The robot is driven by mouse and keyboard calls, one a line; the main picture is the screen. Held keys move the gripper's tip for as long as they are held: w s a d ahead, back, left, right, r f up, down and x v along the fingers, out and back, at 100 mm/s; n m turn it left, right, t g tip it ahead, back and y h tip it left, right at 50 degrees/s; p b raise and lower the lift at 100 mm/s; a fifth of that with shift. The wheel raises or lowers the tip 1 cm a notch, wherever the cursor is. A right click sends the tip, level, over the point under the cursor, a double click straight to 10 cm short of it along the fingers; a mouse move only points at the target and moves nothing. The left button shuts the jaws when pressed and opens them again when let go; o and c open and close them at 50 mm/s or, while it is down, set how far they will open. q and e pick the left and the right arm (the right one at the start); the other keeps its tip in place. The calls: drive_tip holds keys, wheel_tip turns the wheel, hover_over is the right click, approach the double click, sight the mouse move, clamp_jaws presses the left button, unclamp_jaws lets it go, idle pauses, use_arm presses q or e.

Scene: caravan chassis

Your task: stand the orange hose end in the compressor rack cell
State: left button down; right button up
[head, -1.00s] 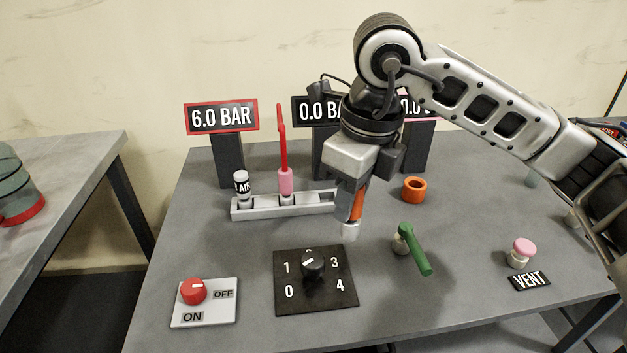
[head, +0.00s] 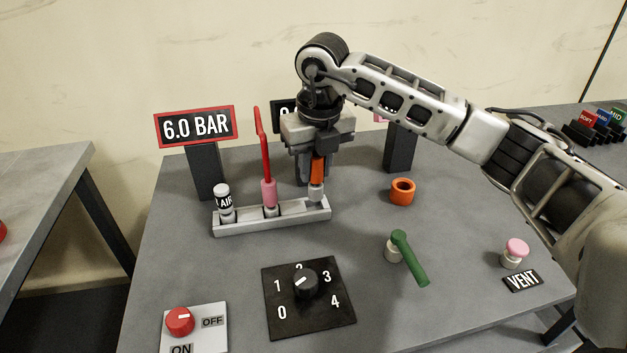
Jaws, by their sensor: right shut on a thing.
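The orange hose end (head: 317,170) is upright in my right gripper (head: 317,158), which is shut on it and points down. Its pale grey lower tip shows at the right end of the grey compressor rack (head: 245,227). The tip overlaps the rack's right-hand cell in the head view; I cannot tell whether it rests on the cell floor or hangs just above. A pink-and-red hose end (head: 269,190) stands upright in the rack's middle part. A white-capped AIR piece (head: 224,203) stands at its left end. My left gripper is not in view.
A 6.0 BAR display (head: 196,128) stands behind the rack. An orange ring (head: 402,191) and a green-handled valve (head: 410,260) are to the right. A black dial plate (head: 310,320) and a red ON/OFF knob (head: 180,321) are in front. A pink VENT button (head: 517,247) is far right.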

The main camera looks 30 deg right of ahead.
sight(313, 184)
drive_tip(key=shift+w+d+f, duration=0.2)
drive_tip(key=shift+w+f, duration=0.45)
drive_tip(key=shift+f, duration=0.15)
drive_tip(key=shift+w+d+f, duration=0.15)
drive_tip(key=shift+w+f, duration=0.2)
drive_tip(key=shift+f, duration=0.15)
wheel_tip(313, 184, down, 2)
drive_tip(key=shift+f, duration=0.45)
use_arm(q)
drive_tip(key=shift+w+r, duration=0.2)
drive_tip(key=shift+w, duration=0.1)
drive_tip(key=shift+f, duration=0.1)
use_arm(e)
drive_tip(key=shift+f, duration=0.2)
drive_tip(key=o, duration=1)
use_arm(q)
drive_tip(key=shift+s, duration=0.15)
